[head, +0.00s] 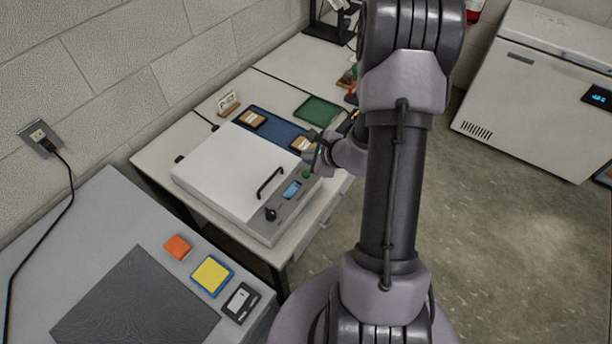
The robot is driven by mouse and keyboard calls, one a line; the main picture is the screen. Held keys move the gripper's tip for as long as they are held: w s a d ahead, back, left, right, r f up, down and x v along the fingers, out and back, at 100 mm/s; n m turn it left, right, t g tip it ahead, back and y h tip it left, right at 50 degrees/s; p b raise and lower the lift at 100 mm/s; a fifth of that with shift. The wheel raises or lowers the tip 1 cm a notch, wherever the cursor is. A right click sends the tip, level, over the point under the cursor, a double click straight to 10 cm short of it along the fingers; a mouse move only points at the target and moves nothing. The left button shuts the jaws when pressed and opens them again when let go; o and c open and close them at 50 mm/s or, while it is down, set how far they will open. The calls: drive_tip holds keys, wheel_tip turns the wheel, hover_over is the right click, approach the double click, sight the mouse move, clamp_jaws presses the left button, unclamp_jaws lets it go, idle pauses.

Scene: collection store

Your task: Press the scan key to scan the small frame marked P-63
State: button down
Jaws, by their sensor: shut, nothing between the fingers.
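The flatbed scanner (225,165) stands on the white table with its white lid down. Its grey front panel carries a small blue-lit display (291,190), a black knob (271,214) and a green key (307,174), which I take for the scan key. My gripper (313,163) is shut and empty, close above the green key; I cannot tell whether it touches it. Two small brown frames, one at the back (252,118) and one nearer my gripper (300,144), lie on a blue mat (276,130). No P-63 mark is readable, and the space under the lid is hidden.
A black handle (269,183) stands up from the lid's front. A green tray (318,111) and a small card on a stand (228,103) are behind the scanner. A grey bench (90,235) is front left, a white chest freezer (540,90) at right. Open floor lies between.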

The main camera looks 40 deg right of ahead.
drive_tip(key=b, duration=0.3)
hover_over(308, 176)
wheel_tip(308, 176, down, 5)
drive_tip(key=shift+d+r, duration=0.1)
drive_tip(key=shift+r, duration=0.1)
drive_tip(key=shift+f+b, duration=0.4)
drive_tip(key=shift+b, duration=0.05)
idle(1.2)
drive_tip(key=shift+f+b, duration=0.5)
drive_tip(key=shift+b, duration=0.25)
